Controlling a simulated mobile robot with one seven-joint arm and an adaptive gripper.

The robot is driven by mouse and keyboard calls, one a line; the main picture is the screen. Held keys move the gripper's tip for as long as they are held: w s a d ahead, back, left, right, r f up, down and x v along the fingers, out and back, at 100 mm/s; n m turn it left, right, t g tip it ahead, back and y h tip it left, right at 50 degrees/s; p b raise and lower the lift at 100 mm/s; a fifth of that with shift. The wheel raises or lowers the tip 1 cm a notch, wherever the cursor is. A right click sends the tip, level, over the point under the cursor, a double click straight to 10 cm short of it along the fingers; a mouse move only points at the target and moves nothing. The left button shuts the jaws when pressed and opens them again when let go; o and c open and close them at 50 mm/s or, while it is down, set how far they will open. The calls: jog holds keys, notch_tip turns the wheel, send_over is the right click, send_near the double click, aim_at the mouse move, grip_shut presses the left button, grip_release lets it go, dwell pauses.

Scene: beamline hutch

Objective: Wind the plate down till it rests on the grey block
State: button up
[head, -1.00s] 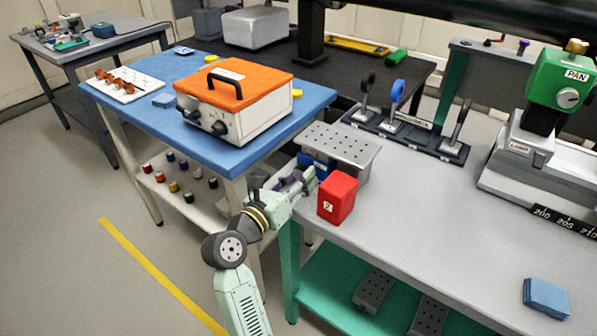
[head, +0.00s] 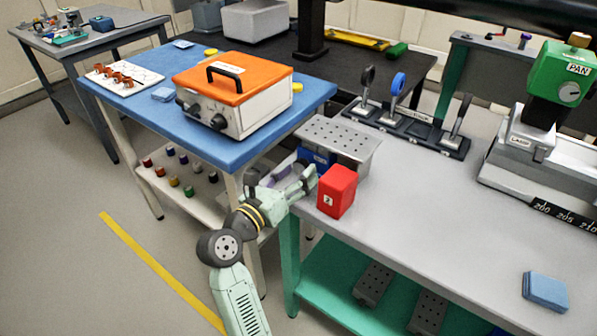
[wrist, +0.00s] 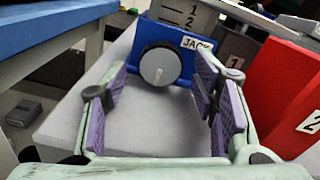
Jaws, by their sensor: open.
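The perforated metal plate (head: 338,136) sits on top of the blue jack (head: 317,160) at the left end of the grey bench. In the wrist view the jack's blue face (wrist: 201,66) carries a JACK label and a round black knob (wrist: 158,66) with a pale grey centre. My gripper (head: 309,180) is open and empty, in front of the jack. In the wrist view my gripper (wrist: 163,88) has purple-padded fingers either side of the knob's line, with the knob ahead.
A red block (head: 337,191) marked 2 stands close right of my gripper; it also shows in the wrist view (wrist: 281,90). The blue table (head: 140,105) is to the left. The bench middle is clear.

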jog(key=v, duration=1)
jog(key=shift+s+a, duration=0.2)
jog(key=shift+s, duration=0.15)
